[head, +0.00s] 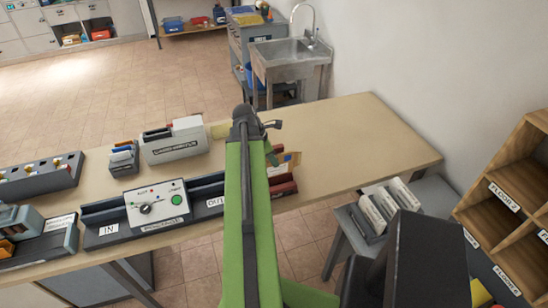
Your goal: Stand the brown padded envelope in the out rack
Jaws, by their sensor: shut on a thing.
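My gripper (268,124) is at the far end of my green arm, over the middle of the table. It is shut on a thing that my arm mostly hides.
The table's right part (365,140) is clear. Wooden pigeonholes (510,187) and a grey side stand (435,190) are at right.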

